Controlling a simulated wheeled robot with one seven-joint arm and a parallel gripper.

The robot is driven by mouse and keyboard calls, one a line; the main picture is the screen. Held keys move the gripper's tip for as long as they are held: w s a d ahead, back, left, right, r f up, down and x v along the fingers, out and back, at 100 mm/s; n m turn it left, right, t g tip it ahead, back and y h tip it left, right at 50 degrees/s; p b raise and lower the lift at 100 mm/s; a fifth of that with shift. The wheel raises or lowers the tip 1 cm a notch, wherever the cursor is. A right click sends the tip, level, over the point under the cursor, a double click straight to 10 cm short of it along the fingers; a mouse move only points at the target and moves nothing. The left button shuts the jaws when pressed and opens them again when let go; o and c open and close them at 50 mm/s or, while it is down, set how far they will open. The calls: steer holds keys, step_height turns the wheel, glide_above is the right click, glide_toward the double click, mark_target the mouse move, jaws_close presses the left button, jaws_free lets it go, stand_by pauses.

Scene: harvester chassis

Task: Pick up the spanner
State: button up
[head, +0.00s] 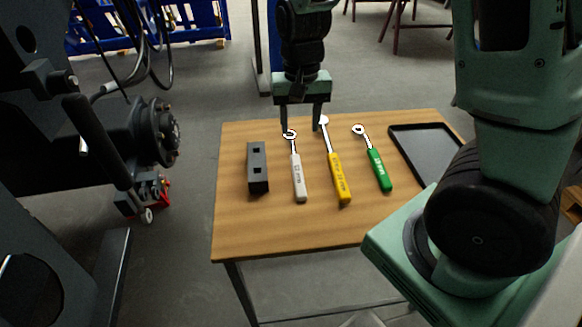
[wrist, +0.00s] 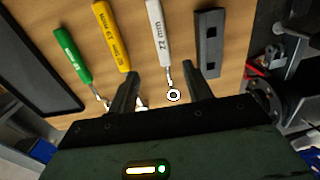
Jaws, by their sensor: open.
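Three spanners lie on the wooden table: one with a white handle (head: 299,180), one with a yellow handle (head: 339,178) and one with a green handle (head: 378,170). Their metal heads point to the table's far edge. My gripper (head: 302,129) is open and empty, pointing down over the heads of the white and yellow spanners. In the wrist view, the white spanner (wrist: 158,32) has its shaft and ring end between the fingers (wrist: 161,70). The left finger partly hides the head of the yellow spanner (wrist: 111,35). The green spanner (wrist: 73,55) lies farther left. Exact height above the table is unclear.
A dark block with two square holes (head: 257,167) lies left of the white spanner. A black tray (head: 424,178) lies at the table's right side. Dark machinery (head: 150,135) stands left of the table (head: 290,232). The table's front part is bare.

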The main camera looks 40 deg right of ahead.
mark_target(297, 170)
step_height(297, 170, down, 15)
steer(key=shift+w+a+r+b, duration=0.1)
steer(key=shift+b, duration=0.5)
jaws_close()
